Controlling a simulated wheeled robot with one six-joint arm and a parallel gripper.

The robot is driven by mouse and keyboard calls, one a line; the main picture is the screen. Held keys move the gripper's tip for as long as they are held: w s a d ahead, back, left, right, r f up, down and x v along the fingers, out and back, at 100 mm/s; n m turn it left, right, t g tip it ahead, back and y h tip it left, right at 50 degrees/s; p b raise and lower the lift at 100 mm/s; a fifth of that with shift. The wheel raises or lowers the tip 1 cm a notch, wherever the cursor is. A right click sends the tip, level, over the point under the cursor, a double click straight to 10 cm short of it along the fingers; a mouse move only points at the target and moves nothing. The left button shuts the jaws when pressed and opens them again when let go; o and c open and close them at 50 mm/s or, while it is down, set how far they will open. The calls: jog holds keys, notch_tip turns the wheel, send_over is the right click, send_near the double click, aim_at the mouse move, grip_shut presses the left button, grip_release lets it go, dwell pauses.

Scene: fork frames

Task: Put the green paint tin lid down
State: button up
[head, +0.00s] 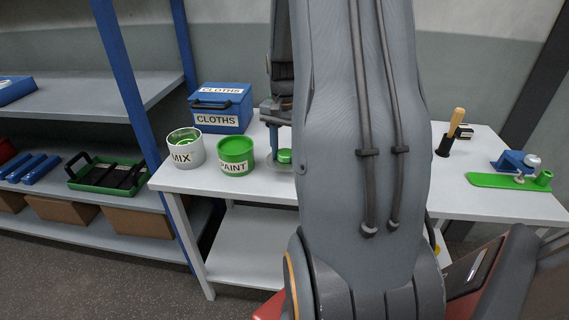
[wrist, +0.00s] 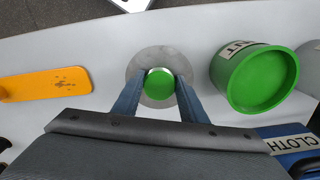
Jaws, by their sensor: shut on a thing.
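The paint tin lid is a grey disc with a round green knob (wrist: 160,82), and the knob also shows in the head view (head: 284,156). My gripper (wrist: 160,79) is shut on the knob, one blue finger on each side; it also shows in the head view (head: 281,152). The disc lies flat, on or just above the white table (head: 232,182); I cannot tell if it touches. The green PAINT tin (head: 236,157) stands upright and open just left of the lid in the head view, and to its right in the wrist view (wrist: 240,65).
A grey MIX tin (head: 188,150) and a blue CLOTHS box (head: 222,106) stand beyond the PAINT tin. An orange board (wrist: 47,84) lies on the lid's other side. My arm hides the table's middle in the head view. Bare table surrounds the lid.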

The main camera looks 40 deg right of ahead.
aim_at(285, 163)
jog(key=shift+f+p, duration=0.4)
jog(key=shift+f, duration=1.85)
jog(key=shift+f, duration=0.1)
jog(key=o, duration=1.1)
jog(key=shift+c, duration=0.2)
notch_tip(285, 163, up, 12)
jog(key=shift+r+b, duration=0.1)
jog(key=shift+b, duration=1.1)
jog(key=s+a+f+n, duration=0.2)
jog(key=s+a+n, duration=0.1)
jog(key=a, duration=0.6)
jog(key=s+a+f+n, duration=0.3)
jog(key=a+n, duration=0.2)
jog(key=a, duration=0.4)
jog(key=s+a+f+n, duration=0.2)
jog(key=a+n, duration=0.3)
jog(key=a, duration=0.5)
jog(key=shift+s+f+t, duration=0.15)
jog(key=shift+s+t, duration=0.25)
jog(key=shift+s, duration=0.15)
